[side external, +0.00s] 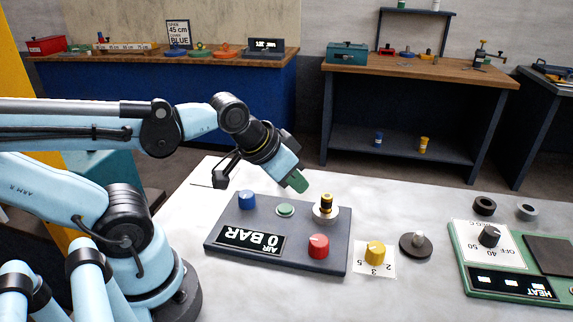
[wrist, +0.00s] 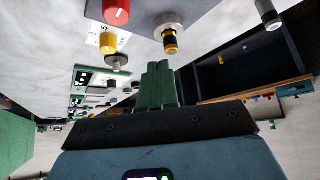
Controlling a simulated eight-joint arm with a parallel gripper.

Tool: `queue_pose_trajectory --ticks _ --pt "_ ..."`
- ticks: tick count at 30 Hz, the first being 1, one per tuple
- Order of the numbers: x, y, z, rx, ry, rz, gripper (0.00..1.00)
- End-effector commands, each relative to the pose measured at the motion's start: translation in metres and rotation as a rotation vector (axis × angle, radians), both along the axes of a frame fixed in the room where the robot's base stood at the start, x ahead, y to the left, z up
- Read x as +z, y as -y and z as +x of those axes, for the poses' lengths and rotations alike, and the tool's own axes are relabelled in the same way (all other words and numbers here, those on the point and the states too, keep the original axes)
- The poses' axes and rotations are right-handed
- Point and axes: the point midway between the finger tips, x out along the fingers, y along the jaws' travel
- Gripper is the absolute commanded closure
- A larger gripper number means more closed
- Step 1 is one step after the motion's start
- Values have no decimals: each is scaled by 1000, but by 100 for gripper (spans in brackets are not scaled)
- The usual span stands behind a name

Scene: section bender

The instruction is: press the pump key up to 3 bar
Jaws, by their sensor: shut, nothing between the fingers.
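A dark air panel (side external: 277,232) lies on the pale table, with a display (side external: 250,241) reading "AIR 0 BAR". On it are a blue knob (side external: 247,199), a round green key (side external: 286,210), a black-and-yellow fitting (side external: 326,205) on a silver collar, and a red knob (side external: 318,246). No pump label is readable. My gripper (side external: 298,182) is shut and empty, its green fingers above and behind the green key, apart from the panel. In the wrist view, my gripper (wrist: 158,82) points toward the fitting (wrist: 170,40); the green key does not show there.
A yellow knob (side external: 375,253) stands on a numbered white card right of the panel, beside a dark round disc (side external: 415,245) with a grey knob. A green heat panel (side external: 505,262) lies farther right. Benches with tools stand behind.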

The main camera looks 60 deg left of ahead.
Motion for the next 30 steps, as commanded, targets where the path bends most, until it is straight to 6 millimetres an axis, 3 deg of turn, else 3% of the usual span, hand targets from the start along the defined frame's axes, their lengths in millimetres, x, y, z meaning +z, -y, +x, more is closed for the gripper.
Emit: queue_pose_trajectory --ticks 16,30 --pt "-3 -6 1 19 -24 -27 100" --pt "-17 -61 16 69 -93 -375 100"
